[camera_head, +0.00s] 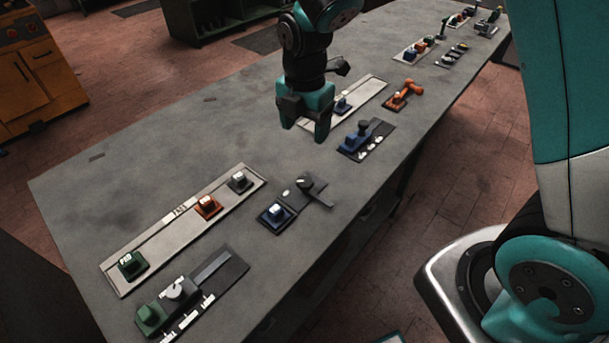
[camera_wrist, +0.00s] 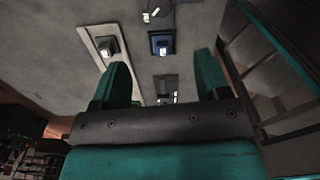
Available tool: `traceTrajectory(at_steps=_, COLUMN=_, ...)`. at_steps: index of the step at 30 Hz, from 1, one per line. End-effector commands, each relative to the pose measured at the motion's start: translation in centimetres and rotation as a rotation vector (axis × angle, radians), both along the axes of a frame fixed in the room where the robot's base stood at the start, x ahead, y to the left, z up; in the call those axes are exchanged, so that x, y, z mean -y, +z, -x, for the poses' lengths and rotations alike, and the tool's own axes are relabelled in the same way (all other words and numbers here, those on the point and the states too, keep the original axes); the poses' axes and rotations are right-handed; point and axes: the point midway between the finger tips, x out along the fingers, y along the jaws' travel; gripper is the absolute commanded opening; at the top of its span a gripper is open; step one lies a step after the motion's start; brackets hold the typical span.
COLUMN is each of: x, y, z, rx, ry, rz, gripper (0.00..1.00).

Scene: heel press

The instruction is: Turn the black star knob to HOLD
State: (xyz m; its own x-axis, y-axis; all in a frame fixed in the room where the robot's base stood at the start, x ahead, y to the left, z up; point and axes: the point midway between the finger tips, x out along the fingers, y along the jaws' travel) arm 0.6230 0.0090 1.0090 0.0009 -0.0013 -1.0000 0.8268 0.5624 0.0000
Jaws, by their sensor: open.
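My gripper (camera_head: 306,126) hangs over the middle of the grey table, its two fingers apart and nothing between them. In the wrist view its teal fingers (camera_wrist: 163,80) stand apart on both sides. A dark knob (camera_head: 305,182) sits on a small plate nearer the camera, below the gripper in the head view. Another dark knob (camera_head: 364,126) tops a blue unit (camera_head: 353,142) with white labels, right of the gripper. I cannot tell which is the black star knob; the shapes and label words, HOLD included, are too small to read.
A long pale panel (camera_head: 150,236) with green, orange and dark units lies at left. A green unit (camera_head: 150,315) with a pale knob stands at the front. An orange handle (camera_head: 408,88) lies farther back. The table's left middle (camera_head: 170,140) is clear.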

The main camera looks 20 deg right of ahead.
Motion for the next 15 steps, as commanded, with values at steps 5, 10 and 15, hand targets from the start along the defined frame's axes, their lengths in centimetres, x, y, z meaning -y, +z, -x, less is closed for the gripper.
traceTrajectory(at_steps=5, x=0.1, y=-3.9, z=0.2, rx=-0.007, ry=-0.001, rz=0.001, gripper=0.69)
traceTrajectory(at_steps=10, x=0.1, y=-7.8, z=0.1, rx=-0.007, ry=-0.001, rz=0.001, gripper=0.69)
traceTrajectory(at_steps=15, x=0.1, y=-11.5, z=0.1, rx=-0.006, ry=-0.002, rz=0.0, gripper=0.69)
